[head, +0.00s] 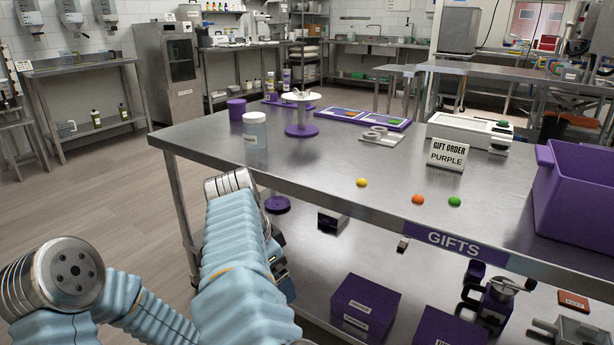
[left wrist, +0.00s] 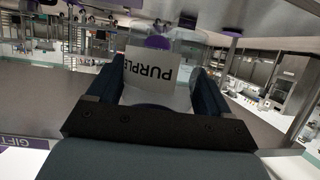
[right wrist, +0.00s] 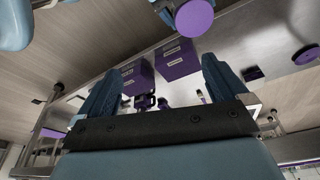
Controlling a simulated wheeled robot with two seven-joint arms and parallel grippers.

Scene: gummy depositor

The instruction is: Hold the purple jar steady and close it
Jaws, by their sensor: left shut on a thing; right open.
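In the left wrist view my left gripper (left wrist: 155,80) is shut on a pale jar (left wrist: 150,68) whose label reads PURPLE, upside down in the picture. A purple rounded piece (left wrist: 158,42) shows just beyond it; I cannot tell whether it is part of the jar. My right gripper (right wrist: 160,75) is open with nothing between its fingers. Near the top of the right wrist view a round purple face (right wrist: 195,18) shows beside a dark blue finger.
The steel table (head: 330,170) carries a clear jar with a white lid (head: 255,140), a purple cylinder (head: 237,109), a purple-based stand (head: 301,129), loose gummies (head: 417,199), a sign (head: 447,155) and a purple bin (head: 575,190). Purple boxes (head: 364,305) stand below.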

